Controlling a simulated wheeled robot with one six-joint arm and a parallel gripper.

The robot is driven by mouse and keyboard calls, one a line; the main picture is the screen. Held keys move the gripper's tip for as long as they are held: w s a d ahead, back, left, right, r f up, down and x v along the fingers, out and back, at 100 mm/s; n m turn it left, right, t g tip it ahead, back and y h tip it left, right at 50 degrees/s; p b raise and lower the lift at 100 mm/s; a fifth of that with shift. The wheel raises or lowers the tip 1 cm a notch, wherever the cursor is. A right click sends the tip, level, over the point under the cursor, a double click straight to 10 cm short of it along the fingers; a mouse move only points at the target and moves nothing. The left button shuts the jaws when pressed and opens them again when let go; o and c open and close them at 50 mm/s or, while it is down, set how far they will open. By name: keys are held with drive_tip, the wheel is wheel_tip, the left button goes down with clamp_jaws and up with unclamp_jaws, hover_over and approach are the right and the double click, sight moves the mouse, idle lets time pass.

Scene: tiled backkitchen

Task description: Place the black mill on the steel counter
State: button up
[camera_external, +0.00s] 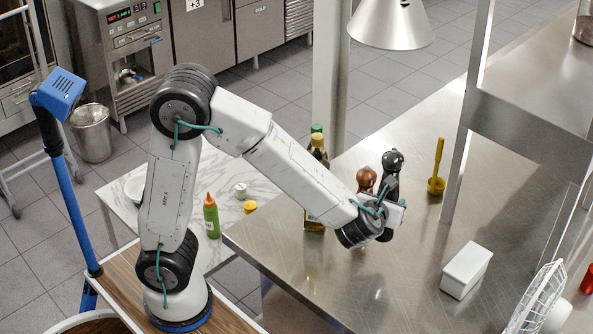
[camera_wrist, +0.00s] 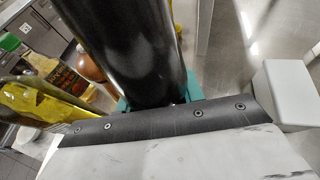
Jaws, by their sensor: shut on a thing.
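The black mill (camera_external: 392,162) is upright in the external view, over the steel counter (camera_external: 365,290), next to a brown mill (camera_external: 366,179). My gripper (camera_external: 383,199) is shut on the black mill's body. In the wrist view the black mill (camera_wrist: 125,45) fills the upper middle, between the teal fingertips of my gripper (camera_wrist: 155,98). The black mill's lower end is mostly hidden behind my wrist, so I cannot tell whether it touches the counter.
Oil bottles (camera_external: 314,218) stand left of the mills. A yellow utensil in a holder (camera_external: 437,185) is to the right. A white box (camera_external: 466,270) and a wire basket (camera_external: 540,300) are at front right. The counter's front middle is clear. A shelf post (camera_external: 466,150) rises at right.

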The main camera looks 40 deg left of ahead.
wheel_tip(320, 180, down, 8)
drive_tip(key=shift+f, duration=0.15)
idle(0.4)
drive_tip(key=o, duration=1.2)
drive_tip(key=shift+f, duration=0.15)
drive_tip(key=shift+c, duration=0.2)
drive_tip(key=v, duration=1.2)
drive_tip(key=shift+r, duration=0.25)
